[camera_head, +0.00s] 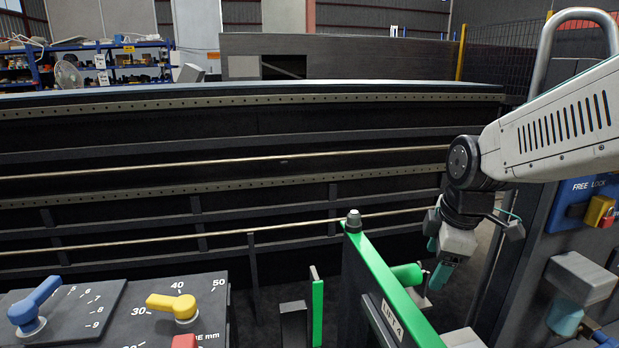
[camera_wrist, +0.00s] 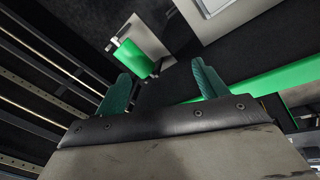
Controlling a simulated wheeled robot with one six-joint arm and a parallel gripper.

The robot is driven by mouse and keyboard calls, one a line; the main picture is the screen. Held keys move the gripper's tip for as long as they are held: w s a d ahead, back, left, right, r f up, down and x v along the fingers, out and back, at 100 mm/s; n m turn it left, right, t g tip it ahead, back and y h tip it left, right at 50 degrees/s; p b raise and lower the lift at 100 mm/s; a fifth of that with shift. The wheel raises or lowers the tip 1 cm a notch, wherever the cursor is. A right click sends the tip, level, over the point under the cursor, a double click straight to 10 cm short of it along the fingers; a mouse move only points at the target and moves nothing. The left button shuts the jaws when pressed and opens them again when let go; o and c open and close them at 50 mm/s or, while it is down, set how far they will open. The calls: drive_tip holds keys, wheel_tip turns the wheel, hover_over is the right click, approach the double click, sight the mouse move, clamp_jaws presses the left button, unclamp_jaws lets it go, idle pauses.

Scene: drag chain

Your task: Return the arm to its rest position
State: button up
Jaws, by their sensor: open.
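My arm comes in from the right in the head view, and my gripper (camera_head: 440,272) hangs down just right of a green lift frame (camera_head: 387,284). In the wrist view the two teal fingers of my gripper (camera_wrist: 160,82) stand well apart with nothing between them. A green cylinder (camera_head: 407,274) sticks out from the lift frame close to the fingers. In the wrist view a green block (camera_wrist: 133,57) shows beyond the fingers. I cannot tell how much gap there is between the gripper and the frame.
A control panel with a blue lever (camera_head: 36,303) and a yellow lever (camera_head: 174,305) stands at the lower left. A long dark machine bed (camera_head: 200,130) fills the back. A blue panel with a yellow lock (camera_head: 598,211) is at the right. Dark floor shows beside the gripper.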

drive_tip(key=s+d+r+m, duration=0.1)
drive_tip(key=s+m, duration=0.6)
drive_tip(key=s, duration=0.3)
drive_tip(key=s+r+m+g, duration=0.1)
drive_tip(key=s+r+m, duration=0.1)
drive_tip(key=s+m, duration=0.5)
drive_tip(key=s, duration=0.4)
drive_tip(key=shift+d+g+h, duration=0.3)
drive_tip(key=shift+d, duration=0.05)
